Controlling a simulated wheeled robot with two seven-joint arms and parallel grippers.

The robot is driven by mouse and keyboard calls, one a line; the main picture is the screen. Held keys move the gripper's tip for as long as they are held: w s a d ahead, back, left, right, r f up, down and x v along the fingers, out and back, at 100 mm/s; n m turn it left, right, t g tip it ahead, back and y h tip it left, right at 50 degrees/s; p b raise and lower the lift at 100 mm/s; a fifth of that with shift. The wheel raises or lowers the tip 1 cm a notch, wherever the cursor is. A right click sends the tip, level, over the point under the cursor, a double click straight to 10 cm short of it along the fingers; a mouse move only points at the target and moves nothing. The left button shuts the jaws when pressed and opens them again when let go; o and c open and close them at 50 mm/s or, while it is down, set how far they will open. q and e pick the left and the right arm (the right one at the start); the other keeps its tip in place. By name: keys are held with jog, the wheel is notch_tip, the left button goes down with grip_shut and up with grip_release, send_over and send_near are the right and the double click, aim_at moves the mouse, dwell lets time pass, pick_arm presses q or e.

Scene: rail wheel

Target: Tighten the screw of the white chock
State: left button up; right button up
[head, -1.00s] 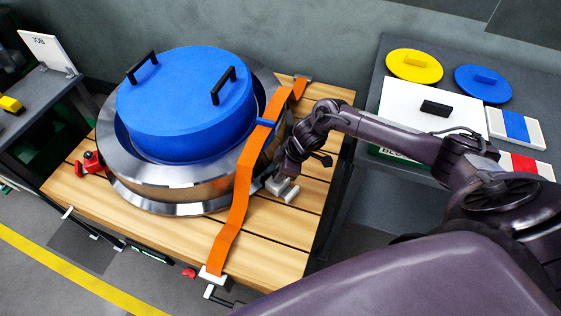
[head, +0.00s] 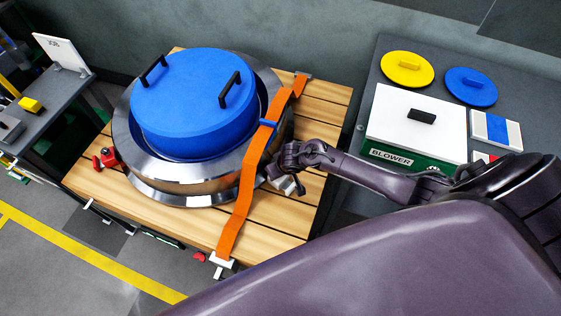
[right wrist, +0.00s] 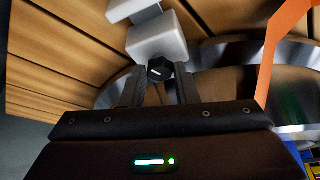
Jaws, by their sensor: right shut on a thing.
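The white chock (head: 288,186) sits on the wooden deck at the right side of the steel wheel (head: 152,183), partly hidden by my right gripper in the head view. In the right wrist view the white chock (right wrist: 157,40) is a pale block with a black screw knob (right wrist: 160,68) on its near face. My right gripper (right wrist: 160,78) has one finger on each side of the knob and is shut on it. In the head view my right gripper (head: 290,176) reaches in low from the right. My left gripper is out of view.
A blue cover (head: 194,105) with two black handles lies on the wheel. An orange strap (head: 246,180) runs over the wheel beside my right gripper. A red chock (head: 108,158) stands at the left. A side table (head: 370,110) holds discs and a white-lidded blower box.

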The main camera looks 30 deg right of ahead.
jog(key=shift+a+m+h+p, duration=0.1)
jog(key=shift+m+h+p, duration=0.35)
jog(key=shift+m, duration=0.55)
jog(key=shift+w, duration=0.1)
jog(key=o, duration=1)
jog(key=v, duration=0.8)
jog(key=shift+f, duration=0.1)
